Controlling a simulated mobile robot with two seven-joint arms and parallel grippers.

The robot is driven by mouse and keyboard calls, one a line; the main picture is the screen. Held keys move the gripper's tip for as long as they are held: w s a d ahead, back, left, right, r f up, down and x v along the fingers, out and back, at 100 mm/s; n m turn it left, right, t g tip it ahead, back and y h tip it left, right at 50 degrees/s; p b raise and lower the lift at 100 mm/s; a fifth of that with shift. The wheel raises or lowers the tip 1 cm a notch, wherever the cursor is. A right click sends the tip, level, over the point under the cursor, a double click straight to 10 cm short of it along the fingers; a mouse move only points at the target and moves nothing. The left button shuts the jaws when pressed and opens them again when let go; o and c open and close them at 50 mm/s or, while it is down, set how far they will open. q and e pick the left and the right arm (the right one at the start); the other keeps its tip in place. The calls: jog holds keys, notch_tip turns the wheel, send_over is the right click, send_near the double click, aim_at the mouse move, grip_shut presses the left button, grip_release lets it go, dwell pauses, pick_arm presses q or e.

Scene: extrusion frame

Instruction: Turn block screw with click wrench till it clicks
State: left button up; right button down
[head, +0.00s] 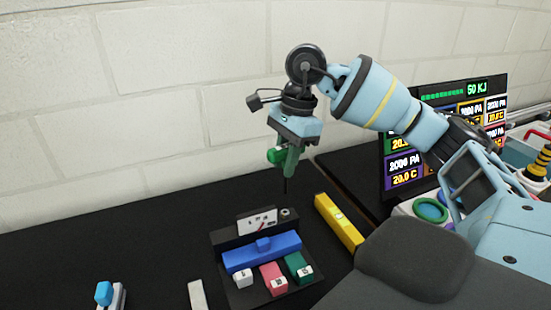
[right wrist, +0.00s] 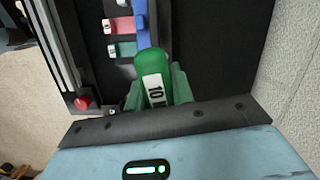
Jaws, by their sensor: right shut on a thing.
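My right gripper (head: 287,160) is shut on a green click wrench (head: 275,155), above the table and near the wall. The wrench handle, with a white label reading 10, shows between the fingers in the right wrist view (right wrist: 151,75). Its thin dark shaft points down, and the tip is just above a small round metal screw head (head: 287,212) beside a white dial with a red needle (head: 258,222). Whether the tip touches the screw cannot be told. My left gripper is not in view.
A black tray (head: 243,297) near the dial holds a blue bar (head: 262,252) and white, red and green labelled pieces. A yellow block (head: 338,222) lies to the right. A display panel (head: 465,100) stands at the right.

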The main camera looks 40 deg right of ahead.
aim_at(285, 187)
dwell(0.4)
jog(key=shift+d+b+x, duration=0.2)
jog(key=shift+b+x, duration=0.15)
jog(key=shift+x, duration=0.55)
jog(key=shift+d+b+x, duration=0.15)
jog(key=shift+b+x, duration=0.15)
jog(key=shift+x, duration=0.6)
jog(key=shift+d+b+x, duration=0.2)
jog(key=shift+b+x, duration=0.15)
jog(key=shift+x, duration=0.55)
jog(key=shift+s+f, duration=0.1)
jog(key=shift+f, duration=0.1)
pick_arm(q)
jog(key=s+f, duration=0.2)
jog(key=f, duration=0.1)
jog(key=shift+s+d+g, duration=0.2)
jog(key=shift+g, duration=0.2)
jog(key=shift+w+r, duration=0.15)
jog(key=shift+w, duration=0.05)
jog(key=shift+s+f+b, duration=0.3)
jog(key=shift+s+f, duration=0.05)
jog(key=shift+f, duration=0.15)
pick_arm(e)
jog(key=shift+f, duration=0.65)
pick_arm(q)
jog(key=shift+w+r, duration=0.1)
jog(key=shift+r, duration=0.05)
pick_arm(e)
jog(key=shift+m, duration=0.4)
